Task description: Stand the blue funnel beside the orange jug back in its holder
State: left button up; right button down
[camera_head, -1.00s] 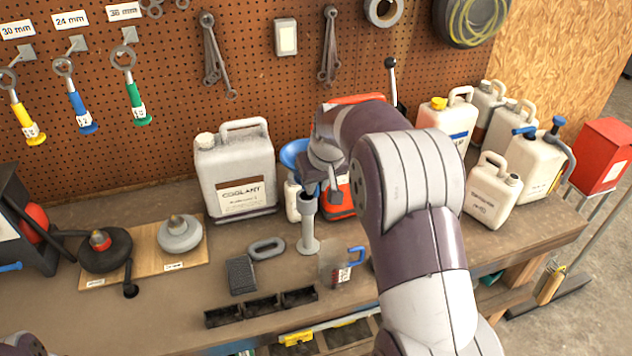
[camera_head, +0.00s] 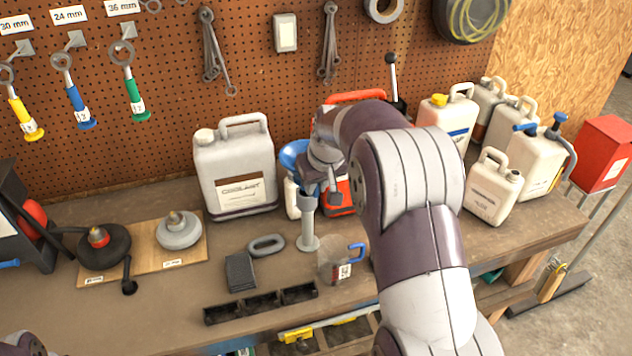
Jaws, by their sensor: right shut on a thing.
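The blue funnel (camera_head: 291,152) shows at the back of the bench, right of the coolant jug and mostly behind my right gripper. My right gripper (camera_head: 318,188) is shut on the funnel; the grip itself is largely hidden by my wrist. A grey post-like holder (camera_head: 308,228) with a round foot stands on the bench directly below the gripper. I cannot tell whether the funnel's stem is in the holder's top. The orange jug (camera_head: 352,97) is mostly hidden behind my right arm; its handle and a lower part show. My left gripper is not in view.
A grey coolant jug (camera_head: 236,168) stands left of the funnel. A clear measuring cup (camera_head: 335,262) with a blue handle is close right of the holder. A black tray (camera_head: 261,304), dark block (camera_head: 240,271) and grey ring (camera_head: 266,245) lie in front. Several white jugs stand right.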

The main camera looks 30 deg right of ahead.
aim_at(317, 192)
jog(key=shift+f+b, duration=1.45)
jog(key=shift+f, duration=0.55)
jog(key=c, duration=1)
grip_release()
jog(key=shift+r, duration=0.1)
jog(key=shift+s+r, duration=0.2)
jog(key=shift+r, duration=0.2)
jog(key=v, duration=1.1)
jog(key=shift+s+r, duration=0.2)
jog(key=shift+r, duration=0.15)
